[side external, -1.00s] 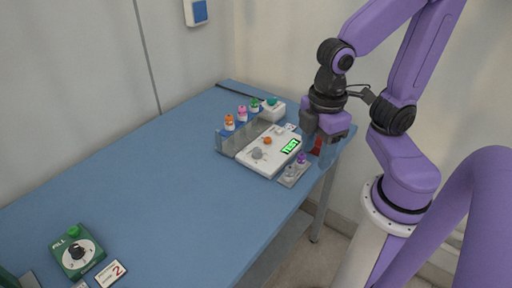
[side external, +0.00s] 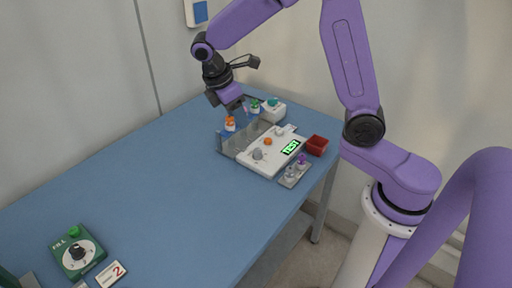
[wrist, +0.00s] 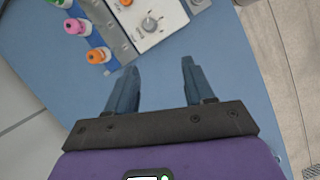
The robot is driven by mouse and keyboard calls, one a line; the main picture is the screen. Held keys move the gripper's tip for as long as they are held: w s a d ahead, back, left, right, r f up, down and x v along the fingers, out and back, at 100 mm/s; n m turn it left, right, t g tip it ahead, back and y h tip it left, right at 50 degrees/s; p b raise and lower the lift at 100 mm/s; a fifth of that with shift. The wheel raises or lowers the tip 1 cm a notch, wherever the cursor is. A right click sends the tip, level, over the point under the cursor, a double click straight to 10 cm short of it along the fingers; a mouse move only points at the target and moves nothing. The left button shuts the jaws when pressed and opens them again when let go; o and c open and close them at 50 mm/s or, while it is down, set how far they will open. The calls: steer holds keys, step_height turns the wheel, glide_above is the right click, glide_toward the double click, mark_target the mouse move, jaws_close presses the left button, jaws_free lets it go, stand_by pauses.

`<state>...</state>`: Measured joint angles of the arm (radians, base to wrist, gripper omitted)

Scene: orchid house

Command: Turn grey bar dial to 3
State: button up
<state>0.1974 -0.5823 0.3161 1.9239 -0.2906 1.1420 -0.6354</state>
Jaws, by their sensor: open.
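The grey bar dial (side external: 257,154) sits on the near left part of a white panel (side external: 250,166). In the wrist view the dial (wrist: 149,24) shows at the top, with small marks printed around it; I cannot read where its bar points. The panel also has an orange knob (side external: 267,141) and a green lit display reading TEST (side external: 291,147). My gripper (wrist: 160,68) is open and empty, its two fingers apart above the blue table, short of the dial in the wrist view. In the side view my gripper (side external: 238,106) is over the bottles behind the panel.
Orange-capped (side external: 230,123) and green-capped (side external: 254,106) bottles stand in a rack behind the panel. A white box with a teal button (side external: 272,110), red bin (side external: 317,145) and grey tray (side external: 295,174) are nearby. A green FILL box (side external: 77,252) and a card reading 2 (side external: 111,272) lie front left.

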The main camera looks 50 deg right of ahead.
mark_target(258, 150)
steer(key=x, duration=0.6)
steer(key=w+d+x, duration=0.1)
steer(key=x, duration=0.5)
steer(key=d+x, duration=0.1)
steer(key=x, duration=0.5)
steer(key=shift+w+d, duration=0.15)
steer(key=shift+w, duration=0.15)
steer(key=shift+c, duration=0.4)
steer(key=shift+g, duration=0.3)
jaws_close()
